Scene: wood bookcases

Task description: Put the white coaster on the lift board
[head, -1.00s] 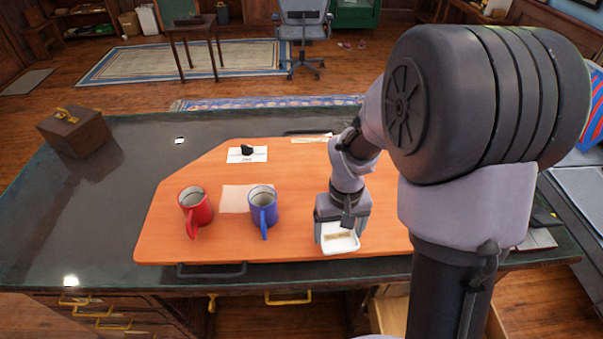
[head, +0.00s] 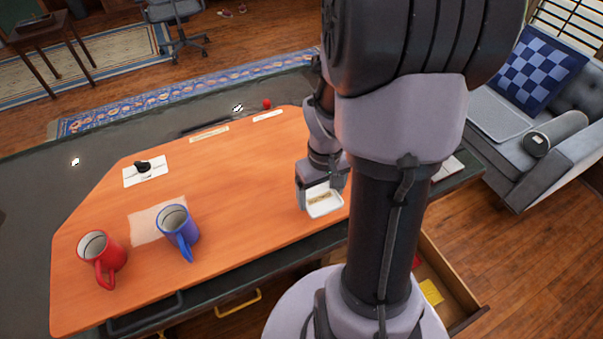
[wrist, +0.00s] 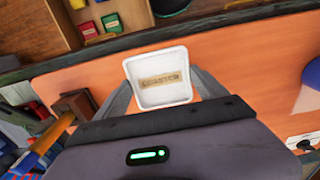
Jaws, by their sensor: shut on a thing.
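The white coaster (head: 324,206) is a small square dish with rounded corners and a tan label. It also shows in the wrist view (wrist: 159,92), its label reading COASTER. My gripper (head: 321,192) is shut on it, with a finger on either side in the wrist view. The coaster is over this board's right part, near the front edge. I cannot tell how much gap is under it. My arm hides the board's right end.
A red mug (head: 101,256) and a blue mug (head: 178,230) stand on the board's left part, by a pale paper square (head: 150,222). A white card (head: 147,172) bears a black object. An open drawer (head: 450,285) is at lower right. The board's middle is bare.

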